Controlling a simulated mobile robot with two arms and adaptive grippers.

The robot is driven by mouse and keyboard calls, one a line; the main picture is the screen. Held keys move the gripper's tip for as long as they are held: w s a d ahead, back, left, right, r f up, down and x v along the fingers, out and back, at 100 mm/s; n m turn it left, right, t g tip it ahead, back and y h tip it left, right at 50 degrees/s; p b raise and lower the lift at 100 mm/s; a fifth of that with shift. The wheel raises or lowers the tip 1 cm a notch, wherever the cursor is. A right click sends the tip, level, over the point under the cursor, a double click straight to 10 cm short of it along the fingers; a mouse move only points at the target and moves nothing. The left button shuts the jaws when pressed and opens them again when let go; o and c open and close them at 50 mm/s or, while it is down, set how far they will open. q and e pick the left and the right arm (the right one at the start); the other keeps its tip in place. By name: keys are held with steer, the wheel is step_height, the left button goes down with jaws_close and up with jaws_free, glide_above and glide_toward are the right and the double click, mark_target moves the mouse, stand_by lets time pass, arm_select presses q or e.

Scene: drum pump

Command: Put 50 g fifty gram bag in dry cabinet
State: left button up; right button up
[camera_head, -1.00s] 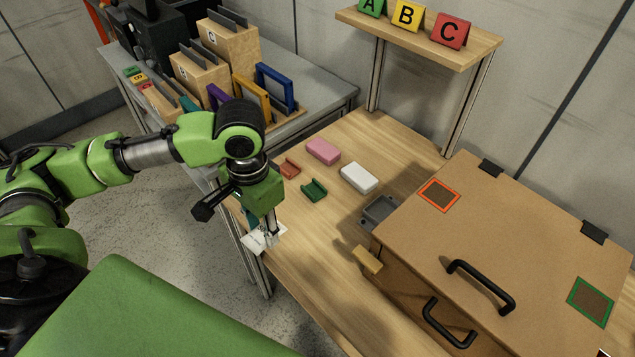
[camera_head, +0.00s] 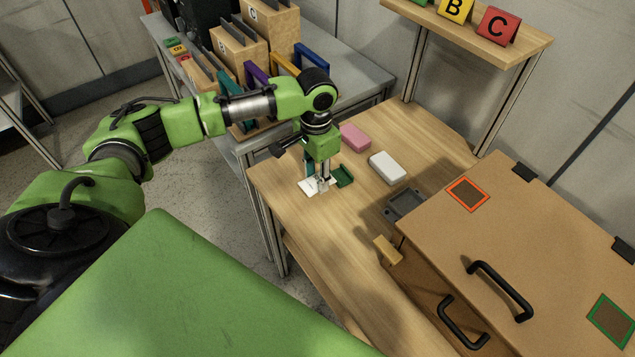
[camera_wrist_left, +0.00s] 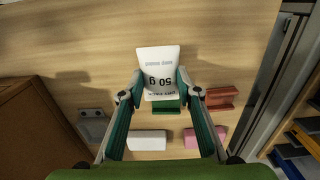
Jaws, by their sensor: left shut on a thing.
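The white 50 g bag (camera_wrist_left: 159,75) is held between the fingertips of my left gripper (camera_wrist_left: 161,92) in the left wrist view. Its printed text shows upside down there. In the head view the left gripper (camera_head: 322,186) points down over the wooden table with the white bag (camera_head: 312,187) at its tips, beside a green holder (camera_head: 344,176). I cannot tell whether the bag touches the table. The brown cabinet with black handles (camera_head: 500,290) at the right may be the dry cabinet; no label is readable. My right gripper is not in view.
A pink block (camera_head: 355,137), a white block (camera_head: 387,167) and a grey tray (camera_head: 405,204) lie on the table (camera_head: 330,235). A red holder (camera_wrist_left: 221,97) shows in the wrist view. A shelf with lettered signs (camera_head: 480,28) stands behind. The table's front middle is clear.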

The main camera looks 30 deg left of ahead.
arm_select(q)
steer(key=shift+w+f+p, duration=0.2)
steer(key=shift+f+p, duration=0.1)
steer(key=shift+f, duration=1.5)
steer(key=shift+f, duration=0.1)
steer(key=o, duration=0.9)
